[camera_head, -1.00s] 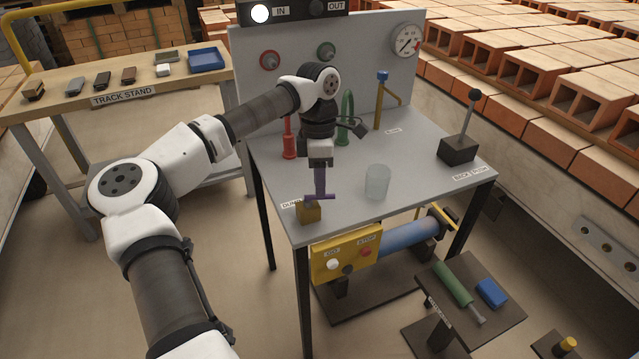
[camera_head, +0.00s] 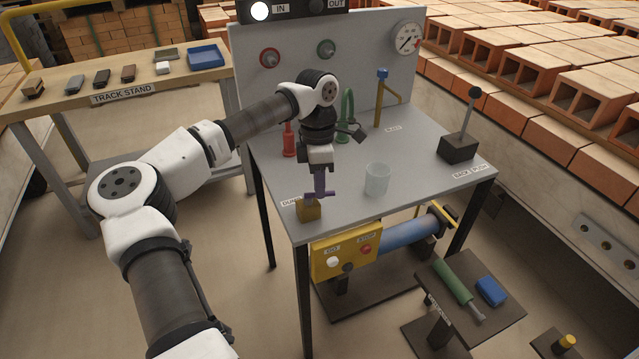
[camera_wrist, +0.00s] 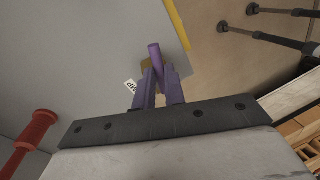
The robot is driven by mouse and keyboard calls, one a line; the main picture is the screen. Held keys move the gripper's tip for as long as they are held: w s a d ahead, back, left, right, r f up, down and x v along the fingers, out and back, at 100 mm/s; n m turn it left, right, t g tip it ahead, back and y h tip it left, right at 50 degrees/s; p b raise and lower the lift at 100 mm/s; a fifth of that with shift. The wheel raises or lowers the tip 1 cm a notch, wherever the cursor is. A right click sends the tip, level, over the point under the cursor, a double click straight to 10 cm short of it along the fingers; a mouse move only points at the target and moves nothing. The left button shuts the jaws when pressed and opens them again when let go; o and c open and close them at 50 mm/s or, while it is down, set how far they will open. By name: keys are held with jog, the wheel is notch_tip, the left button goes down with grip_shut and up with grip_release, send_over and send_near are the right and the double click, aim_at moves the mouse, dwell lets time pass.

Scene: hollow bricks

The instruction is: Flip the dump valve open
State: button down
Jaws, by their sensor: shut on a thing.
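The dump valve has a small brass body (camera_head: 308,212) at the front left corner of the grey bench, beside a partly hidden label reading "DUM". Its purple lever (camera_head: 328,195) lies across the top of the body and points right. My gripper (camera_head: 319,193) comes down from above, its purple fingers shut on the lever. In the wrist view, the lever (camera_wrist: 154,54) sticks out between the two fingertips (camera_wrist: 158,75). The brass body is mostly hidden behind them there.
A clear cup (camera_head: 377,180) stands right of my gripper. A red handle (camera_head: 289,140) and a green hooked pipe (camera_head: 347,104) stand behind it. A black lever box (camera_head: 458,149) is at the bench's right. The front middle surface is clear.

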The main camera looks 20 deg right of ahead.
jog(key=shift+w+n+h, duration=0.2)
jog(key=shift+n, duration=0.65)
jog(key=shift+w+n+h, duration=0.2)
jog(key=shift+n, duration=0.65)
jog(key=c, duration=1.5)
grip_release()
jog(key=shift+a, duration=0.1)
jog(key=w+r, duration=0.1)
jog(key=r, duration=0.3)
jog(key=r+b, duration=0.1)
jog(key=r, duration=0.4)
jog(key=w+r, duration=0.1)
jog(key=r, duration=0.3)
jog(key=shift+w+r, duration=0.35)
